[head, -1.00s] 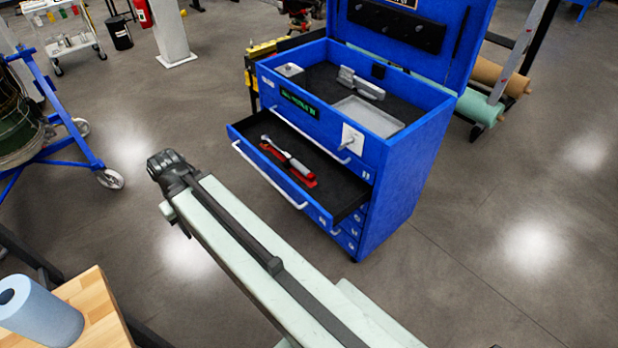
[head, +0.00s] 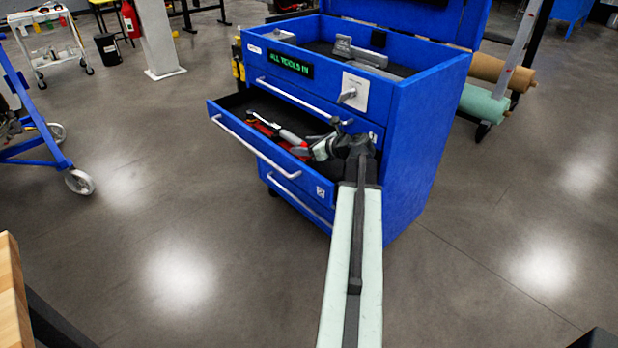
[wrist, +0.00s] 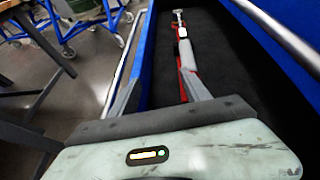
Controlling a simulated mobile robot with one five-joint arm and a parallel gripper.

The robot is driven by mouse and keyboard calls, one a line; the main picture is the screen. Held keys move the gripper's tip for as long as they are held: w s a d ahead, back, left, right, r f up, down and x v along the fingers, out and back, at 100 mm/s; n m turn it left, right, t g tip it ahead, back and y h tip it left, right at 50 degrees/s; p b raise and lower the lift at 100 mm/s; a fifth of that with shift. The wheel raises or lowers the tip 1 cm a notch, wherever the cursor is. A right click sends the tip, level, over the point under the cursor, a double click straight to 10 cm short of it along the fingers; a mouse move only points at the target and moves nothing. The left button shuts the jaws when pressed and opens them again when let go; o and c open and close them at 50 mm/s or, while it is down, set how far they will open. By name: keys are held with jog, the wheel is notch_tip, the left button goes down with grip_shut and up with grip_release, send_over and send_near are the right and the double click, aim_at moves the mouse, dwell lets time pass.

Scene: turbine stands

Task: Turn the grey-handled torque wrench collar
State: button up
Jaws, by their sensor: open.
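The torque wrench (head: 285,133) lies in the open drawer of the blue tool chest, with a bright metal head, a grey handle and red beneath or around it. In the wrist view the wrench (wrist: 187,56) points away from me, head at the top. My gripper (head: 322,148) is over the drawer's right part, close to the wrench's near end. In the wrist view my gripper (wrist: 162,72) is open and its jaws hold nothing. The right finger overlaps the wrench's near end; I cannot tell if they touch. The collar is not distinct, and that end is partly hidden.
The blue chest (head: 420,150) has its lid up, and a grey tool (head: 358,52) lies in its top tray. The open drawer's front wall (head: 250,150) and white handle border the gripper's space. Floor in front is clear. A blue wheeled frame (head: 50,150) stands left.

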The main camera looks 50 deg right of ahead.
jog(key=shift+m+h, duration=0.6)
jog(key=shift+m, duration=0.2)
jog(key=s+d+f, duration=0.1)
jog(key=s+d+f+b, duration=0.1)
jog(key=d, duration=0.1)
jog(key=s+d+f, duration=0.1)
jog(key=s, duration=0.1)
jog(key=shift+d+b, duration=0.25)
jog(key=shift+b, duration=0.05)
jog(key=shift+s+d, duration=0.25)
jog(key=shift+s, duration=0.05)
jog(key=b+x, duration=0.2)
jog(key=x, duration=0.5)
jog(key=shift+b, duration=0.3)
jog(key=shift+w, duration=0.45)
jog(key=shift+c, duration=0.3)
grip_shut()
